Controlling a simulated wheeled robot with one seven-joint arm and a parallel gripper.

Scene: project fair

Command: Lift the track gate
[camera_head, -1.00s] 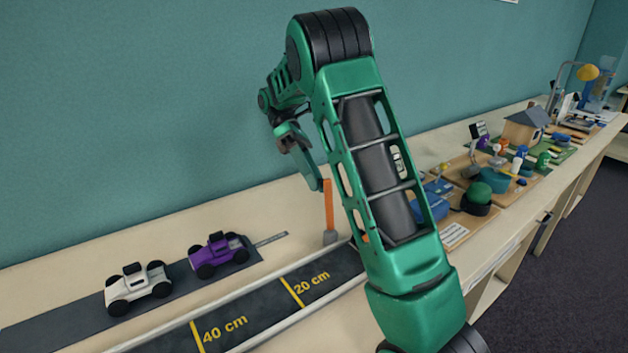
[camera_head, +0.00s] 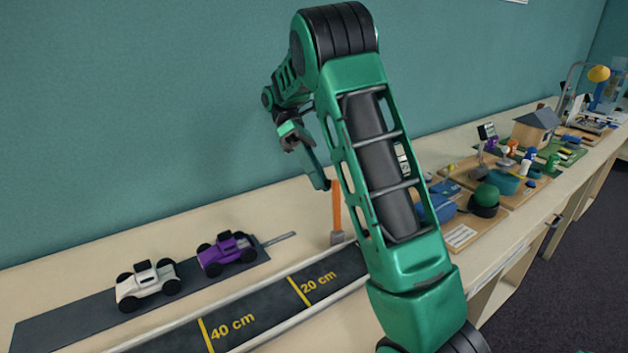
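An orange upright post on a grey base (camera_head: 337,212) stands at the far edge of the dark track (camera_head: 258,322); it looks like part of the track gate. The rest of the gate is hidden behind my green arm. The track has yellow marks reading 40 cm and 20 cm. My gripper (camera_head: 325,184) hangs at the far side of my arm, its visible finger pointing down close to the top of the orange post. I cannot tell whether it touches the post. The other finger and the gap between them are hidden.
A white toy car (camera_head: 146,284) and a purple toy car (camera_head: 226,253) stand on a dark strip (camera_head: 70,317) behind the track. Boards with small models, including a grey-roofed house (camera_head: 535,127), fill the table at right. A teal wall (camera_head: 130,110) stands behind.

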